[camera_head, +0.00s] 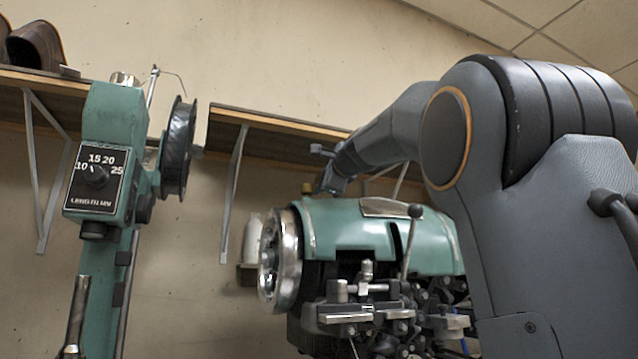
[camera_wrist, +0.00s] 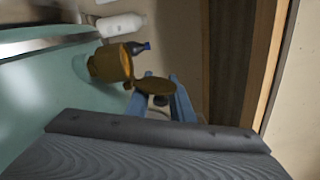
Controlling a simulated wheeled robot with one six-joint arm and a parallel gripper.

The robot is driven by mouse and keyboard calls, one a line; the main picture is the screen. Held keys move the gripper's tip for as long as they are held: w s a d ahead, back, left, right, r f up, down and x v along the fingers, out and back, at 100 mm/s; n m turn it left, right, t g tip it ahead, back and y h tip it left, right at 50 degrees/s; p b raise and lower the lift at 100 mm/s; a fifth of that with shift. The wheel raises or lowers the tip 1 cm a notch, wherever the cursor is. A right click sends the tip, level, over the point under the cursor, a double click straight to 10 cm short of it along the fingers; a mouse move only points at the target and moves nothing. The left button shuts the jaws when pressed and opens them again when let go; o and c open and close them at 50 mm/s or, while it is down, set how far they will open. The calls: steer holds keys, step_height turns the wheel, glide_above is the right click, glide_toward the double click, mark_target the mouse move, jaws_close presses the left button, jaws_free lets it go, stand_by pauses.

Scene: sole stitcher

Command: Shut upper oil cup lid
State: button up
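The brass upper oil cup (camera_wrist: 108,62) stands on the green machine housing in the wrist view. Its round brass lid (camera_wrist: 155,86) is swung open and sticks out to the right of the cup's mouth. My gripper (camera_wrist: 160,92) has its blue-grey fingers apart, right at the lid. The lid covers part of the left finger, and I cannot tell whether they touch. In the head view my arm reaches over the top of the green stitcher (camera_head: 340,225).
A wooden shelf (camera_head: 270,121) runs along the wall behind the machine; its edge also shows in the wrist view (camera_wrist: 262,60). A green post with a dial (camera_head: 95,175) stands left.

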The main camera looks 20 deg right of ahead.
jaws_close()
